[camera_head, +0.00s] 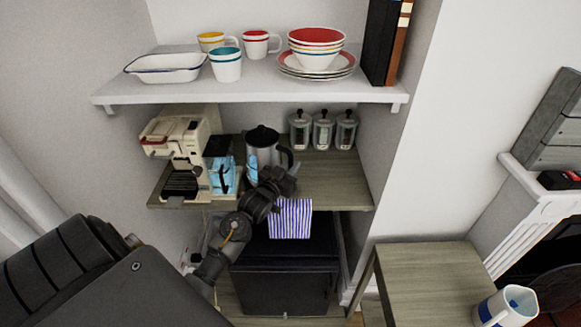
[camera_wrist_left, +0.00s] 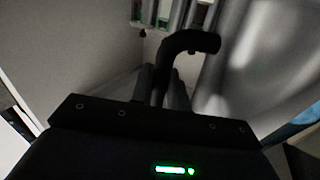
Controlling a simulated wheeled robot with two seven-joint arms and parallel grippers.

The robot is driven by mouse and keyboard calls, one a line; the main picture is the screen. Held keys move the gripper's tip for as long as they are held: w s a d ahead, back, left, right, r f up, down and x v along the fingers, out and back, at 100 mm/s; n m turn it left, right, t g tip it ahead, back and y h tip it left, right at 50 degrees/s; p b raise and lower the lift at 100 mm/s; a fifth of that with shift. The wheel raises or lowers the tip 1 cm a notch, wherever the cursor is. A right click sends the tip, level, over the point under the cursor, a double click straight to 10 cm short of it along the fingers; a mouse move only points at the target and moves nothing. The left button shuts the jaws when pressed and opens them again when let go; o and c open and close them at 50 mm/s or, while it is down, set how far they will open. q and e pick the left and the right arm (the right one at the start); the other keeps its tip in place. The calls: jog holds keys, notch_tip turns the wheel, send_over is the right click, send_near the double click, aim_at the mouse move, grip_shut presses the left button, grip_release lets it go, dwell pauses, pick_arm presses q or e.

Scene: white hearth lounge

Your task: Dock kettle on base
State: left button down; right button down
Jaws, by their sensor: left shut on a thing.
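The kettle (camera_head: 264,151) is steel with a black lid and black handle. In the head view it is upright at the middle wooden shelf, right of the coffee machine. My left gripper (camera_head: 286,172) is in front of it, at the handle side. In the left wrist view, the left gripper (camera_wrist_left: 164,88) is shut on the black kettle handle (camera_wrist_left: 195,42), and the steel kettle body (camera_wrist_left: 245,65) fills the right side. I cannot make out the kettle base; the kettle's lower part is hidden by my arm. My right gripper is out of view.
The coffee machine (camera_head: 185,150) and a blue packet (camera_head: 223,178) stand left of the kettle. Several lidded jars (camera_head: 323,132) stand at the back right. The upper shelf (camera_head: 250,90) holds dishes. The shelf's right part is clear.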

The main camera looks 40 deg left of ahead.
pick_arm(q)
jog(key=shift+r+p, duration=0.25)
jog(key=shift+p, duration=0.05)
dwell(0.8)
jog(key=shift+r, duration=0.1)
dwell(0.5)
dwell(0.4)
jog(key=shift+f, duration=0.7)
jog(key=c, duration=1.6)
grip_release()
jog(key=shift+s, duration=0.1)
jog(key=shift+c, duration=0.2)
jog(key=shift+s+d+f, duration=0.1)
jog(key=shift+f, duration=0.25)
jog(key=s+d+p, duration=0.1)
jog(key=s+p, duration=0.3)
jog(key=s, duration=0.6)
jog(key=shift+s+d+r+p, duration=0.15)
jog(key=shift+s+r+p, duration=0.05)
jog(key=shift+s+p, duration=0.2)
